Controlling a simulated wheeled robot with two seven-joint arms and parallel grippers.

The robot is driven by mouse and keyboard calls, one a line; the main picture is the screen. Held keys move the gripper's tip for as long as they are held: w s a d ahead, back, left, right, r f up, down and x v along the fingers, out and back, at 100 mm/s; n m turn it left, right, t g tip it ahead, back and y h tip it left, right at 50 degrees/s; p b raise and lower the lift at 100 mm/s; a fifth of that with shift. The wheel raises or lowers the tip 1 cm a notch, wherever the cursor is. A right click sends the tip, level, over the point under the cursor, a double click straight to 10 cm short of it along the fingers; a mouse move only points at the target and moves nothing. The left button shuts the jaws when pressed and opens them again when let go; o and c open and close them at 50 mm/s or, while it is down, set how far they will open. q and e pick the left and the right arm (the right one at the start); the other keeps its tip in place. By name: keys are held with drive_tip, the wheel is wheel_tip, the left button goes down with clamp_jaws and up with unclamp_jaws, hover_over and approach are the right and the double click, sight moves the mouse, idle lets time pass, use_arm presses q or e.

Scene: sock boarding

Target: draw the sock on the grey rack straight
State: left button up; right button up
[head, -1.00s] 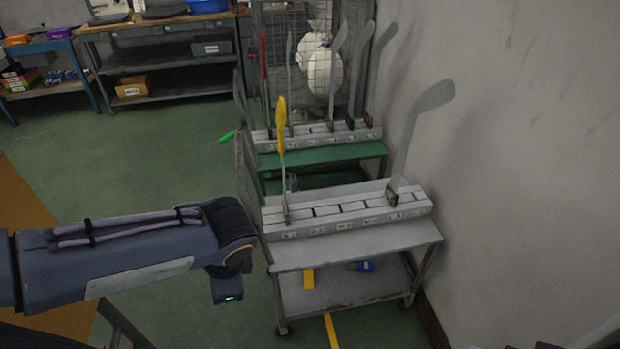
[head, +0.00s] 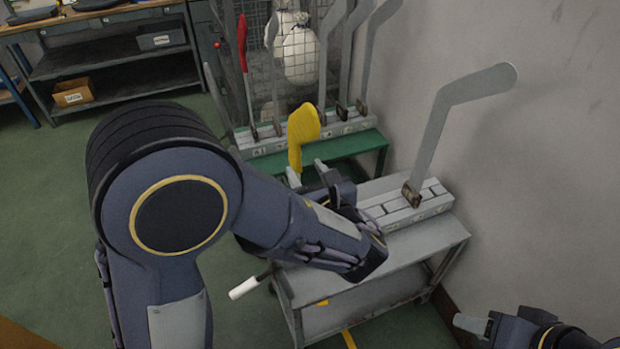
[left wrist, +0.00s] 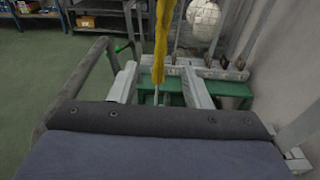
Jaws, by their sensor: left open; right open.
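The yellow sock (head: 302,132) is on an upright board at the left end of the grey rack (head: 430,208). In the left wrist view the sock (left wrist: 163,38) hangs narrow and edge-on, with the thin bare stem of the board (left wrist: 156,97) below it. My left gripper (head: 309,176) is open just below the sock's lower end. In the left wrist view its fingers (left wrist: 160,90) stand apart on either side of the stem; I cannot tell whether they touch anything. My right gripper (head: 472,326) is open and empty at the lower right, away from the rack. My left arm hides the rack's left part.
A bare grey board (head: 440,130) stands at the rack's right end, near the wall. Behind is a green rack (head: 350,148) with several boards, one bearing a red sock (head: 242,42). A white handle (head: 245,288) sticks out at the cart's left.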

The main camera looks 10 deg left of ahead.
sight(300, 162)
use_arm(q)
drive_tip(key=shift+b+x, duration=0.55)
drive_tip(key=shift+x, duration=2.55)
drive_tip(key=c, duration=0.9)
drive_tip(key=shift+f, duration=0.1)
drive_tip(key=o, duration=0.9)
